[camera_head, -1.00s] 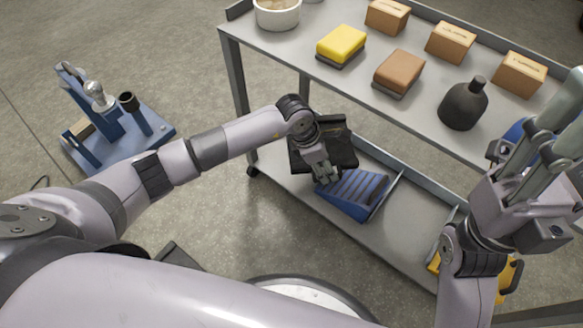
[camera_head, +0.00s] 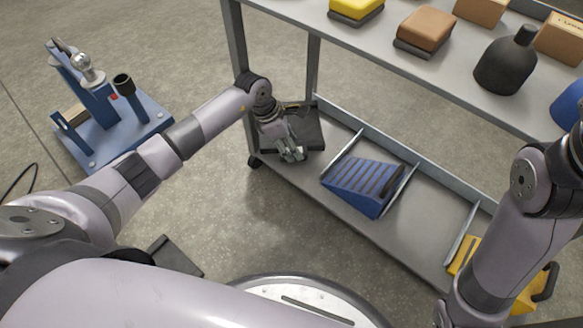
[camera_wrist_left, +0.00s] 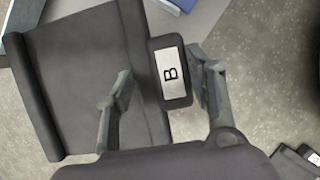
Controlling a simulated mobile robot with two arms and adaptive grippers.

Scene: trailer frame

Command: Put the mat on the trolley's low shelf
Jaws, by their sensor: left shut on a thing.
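The black mat (camera_head: 308,132) is at the left end of the trolley's low shelf (camera_head: 428,222). I cannot tell whether it rests on the shelf or hangs just above it. My left gripper (camera_head: 291,154) is shut on the mat at its near side and partly hides it. In the left wrist view the mat (camera_wrist_left: 82,78) is a dark sheet with a raised edge. A block with a white label "B" (camera_wrist_left: 174,75) sits between the fingers of my left gripper (camera_wrist_left: 160,68).
A blue ribbed wedge (camera_head: 358,188) lies on the low shelf, between upright dividers, right of the mat. A yellow item (camera_head: 462,262) is farther right. The upper shelf holds boxes, sponges (camera_head: 425,30) and a dark bottle (camera_head: 506,62). A blue stand (camera_head: 110,125) is on the floor at left.

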